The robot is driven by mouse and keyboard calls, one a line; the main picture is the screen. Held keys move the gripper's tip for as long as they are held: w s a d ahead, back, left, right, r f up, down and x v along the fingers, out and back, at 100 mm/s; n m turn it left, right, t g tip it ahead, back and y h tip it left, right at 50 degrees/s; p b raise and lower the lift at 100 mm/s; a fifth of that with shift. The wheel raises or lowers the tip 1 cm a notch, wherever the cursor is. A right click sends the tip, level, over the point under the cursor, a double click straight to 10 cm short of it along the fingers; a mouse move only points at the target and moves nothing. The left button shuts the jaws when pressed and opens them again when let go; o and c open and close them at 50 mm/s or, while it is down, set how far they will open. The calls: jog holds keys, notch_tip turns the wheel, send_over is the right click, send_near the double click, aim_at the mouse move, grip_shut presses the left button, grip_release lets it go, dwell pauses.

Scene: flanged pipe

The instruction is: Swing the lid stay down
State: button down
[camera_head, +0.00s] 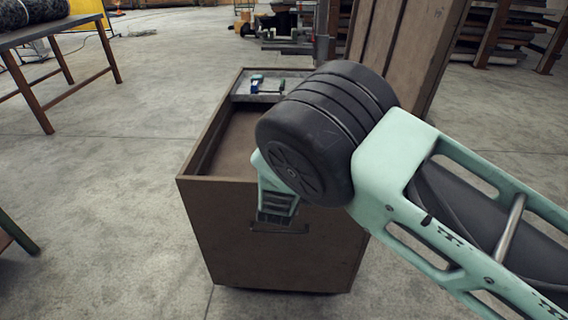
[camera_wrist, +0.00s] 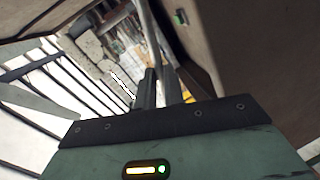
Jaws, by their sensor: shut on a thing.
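The brown chest (camera_head: 275,240) stands open on the floor. Its brown lid (camera_head: 385,45) is raised at the back right. A thin grey bar, the lid stay (camera_wrist: 149,30), runs down to my gripper (camera_wrist: 158,88) in the wrist view. The dark fingers are shut on the stay; their exact contact is small and hard to see. In the head view my arm covers the chest's right side, and my fingertips are hidden.
A shallow tray (camera_head: 240,97) at the chest's far end holds small blue and green tools (camera_head: 265,86). A table (camera_head: 50,30) stands at the far left. Racks (camera_head: 510,35) stand at the back right. The floor left of the chest is clear.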

jog(key=c, duration=1.5)
grip_release()
jog(key=shift+s, duration=0.1)
jog(key=v, duration=1.7)
jog(key=shift+s+b, duration=0.15)
jog(key=shift+b, duration=0.15)
